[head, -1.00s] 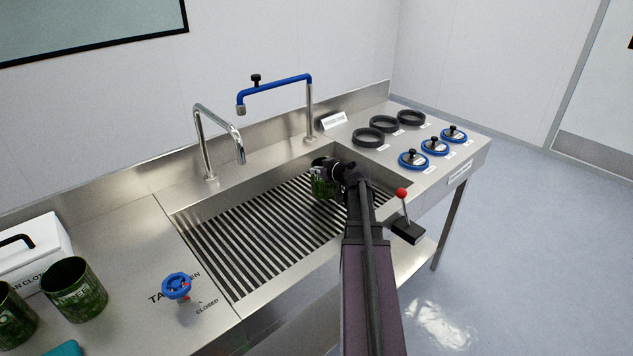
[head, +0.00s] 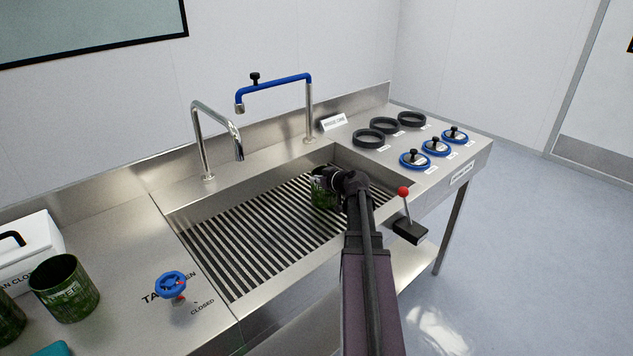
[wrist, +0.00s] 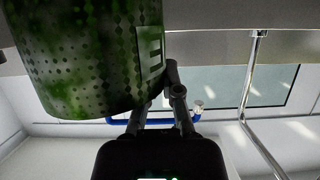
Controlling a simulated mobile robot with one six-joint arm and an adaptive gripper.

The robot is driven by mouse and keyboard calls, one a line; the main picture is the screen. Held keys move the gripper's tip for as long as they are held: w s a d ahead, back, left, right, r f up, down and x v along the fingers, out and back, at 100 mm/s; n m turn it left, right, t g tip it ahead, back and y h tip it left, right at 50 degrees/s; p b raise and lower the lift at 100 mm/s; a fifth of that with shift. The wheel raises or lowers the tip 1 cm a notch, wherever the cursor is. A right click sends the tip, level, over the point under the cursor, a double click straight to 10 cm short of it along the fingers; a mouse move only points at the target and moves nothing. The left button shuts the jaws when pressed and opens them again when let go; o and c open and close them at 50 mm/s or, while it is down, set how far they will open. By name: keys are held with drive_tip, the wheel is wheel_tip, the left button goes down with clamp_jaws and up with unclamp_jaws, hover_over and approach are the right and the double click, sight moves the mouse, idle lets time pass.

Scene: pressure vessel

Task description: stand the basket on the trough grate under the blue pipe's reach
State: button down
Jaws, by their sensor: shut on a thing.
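The green patterned basket (head: 323,192) is in the right part of the sink trough, low over the slatted trough grate (head: 262,235). My gripper (head: 338,180) is shut on it from the right side; the fingertips are mostly hidden in the head view. In the wrist view the basket (wrist: 85,55) fills the upper left, beside the fingers of my gripper (wrist: 170,95). I cannot tell whether its base touches the grate. The blue pipe (head: 278,81) rises behind the trough, its spout end (head: 240,106) to the left of the basket. The blue pipe also shows in the wrist view (wrist: 150,121).
A steel tap (head: 205,140) stands behind the trough. A red-knobbed lever (head: 404,192) is right of my arm. Black rings (head: 369,138) and blue-rimmed lids (head: 415,159) lie on the right counter. Another green basket (head: 64,288) and a blue valve wheel (head: 171,285) are on the left.

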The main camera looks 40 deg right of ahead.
drive_tip(key=shift+f, duration=0.2)
drive_tip(key=c, duration=0.8)
unclamp_jaws()
drive_tip(key=shift+r, duration=0.2)
drive_tip(key=shift+s+r, duration=0.3)
drive_tip(key=shift+s, duration=0.2)
drive_tip(key=p+v, duration=0.4)
drive_tip(key=v, duration=0.6)
drive_tip(key=shift+s+p, duration=0.3)
drive_tip(key=shift+s, duration=0.15)
